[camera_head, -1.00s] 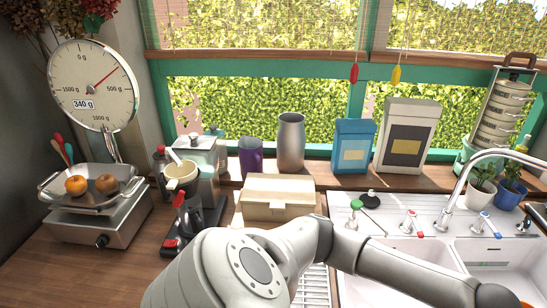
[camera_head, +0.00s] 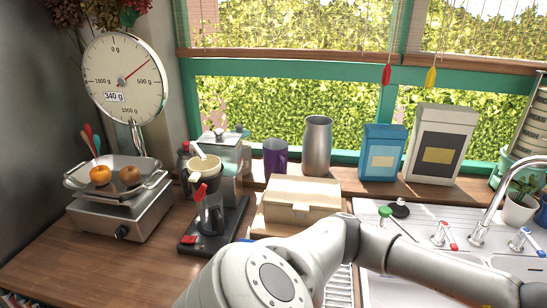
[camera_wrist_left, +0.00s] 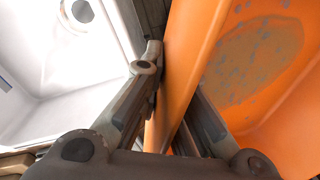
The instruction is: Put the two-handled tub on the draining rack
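The orange tub (camera_wrist_left: 178,60) fills the right of the left wrist view, with a speckled brownish patch on its inner surface. My left gripper (camera_wrist_left: 172,85) has one finger on each side of the tub's wall and is shut on it. The tub's handles cannot be made out. The white-barred draining rack (camera_head: 340,285) shows partly at the bottom of the head view, beside the sink, with my arm in front of it. The head view shows neither the tub nor either gripper. My right gripper is not in view.
The white sink (camera_head: 395,290) is at the right, with a tap (camera_head: 490,205); a white basin (camera_wrist_left: 50,80) also shows in the wrist view. A beige box (camera_head: 300,198), coffee maker (camera_head: 210,215) and scale (camera_head: 120,200) stand on the counter. The wooden counter at lower left is mostly clear.

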